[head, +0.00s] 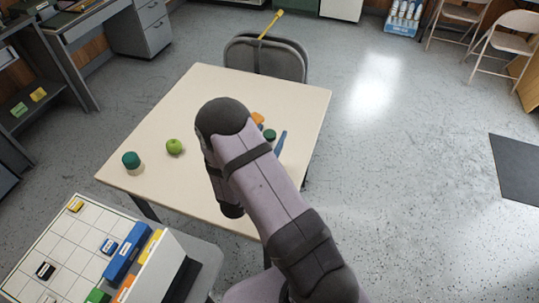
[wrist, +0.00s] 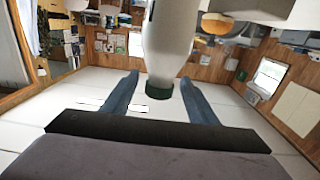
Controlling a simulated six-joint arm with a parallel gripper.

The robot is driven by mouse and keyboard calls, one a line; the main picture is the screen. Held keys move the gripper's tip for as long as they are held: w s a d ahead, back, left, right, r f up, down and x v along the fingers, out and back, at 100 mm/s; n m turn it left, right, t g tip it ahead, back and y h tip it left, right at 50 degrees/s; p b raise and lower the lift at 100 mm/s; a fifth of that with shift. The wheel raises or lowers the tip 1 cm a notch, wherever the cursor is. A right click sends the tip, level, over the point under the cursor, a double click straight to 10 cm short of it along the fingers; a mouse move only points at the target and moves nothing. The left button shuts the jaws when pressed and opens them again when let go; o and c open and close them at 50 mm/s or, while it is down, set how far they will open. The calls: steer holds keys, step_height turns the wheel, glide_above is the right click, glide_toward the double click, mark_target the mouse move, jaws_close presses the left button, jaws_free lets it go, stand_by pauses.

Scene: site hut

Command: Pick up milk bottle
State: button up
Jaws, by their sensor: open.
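The milk bottle is a white bottle (wrist: 172,35) with a dark green cap (wrist: 159,88) in the wrist view, which looks upside down. The cap end lies between and just beyond the blue fingers of my gripper (wrist: 160,85), with a gap on both sides. My gripper is open and holds nothing. In the head view, a dark green cap (head: 269,134) shows beside one blue finger (head: 281,143). The bottle's body and the other finger are mostly hidden there by my arm.
A green apple (head: 175,147) and a dark green-topped item (head: 131,160) stand on the left of the pale table (head: 210,85). An orange thing (head: 258,118) is close behind the bottle cap. A chair (head: 265,58) is at the far edge. A gridded board (head: 60,245) is at lower left.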

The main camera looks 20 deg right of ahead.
steer(key=shift+p+x, duration=0.6)
steer(key=shift+x, duration=1.4)
jaws_close()
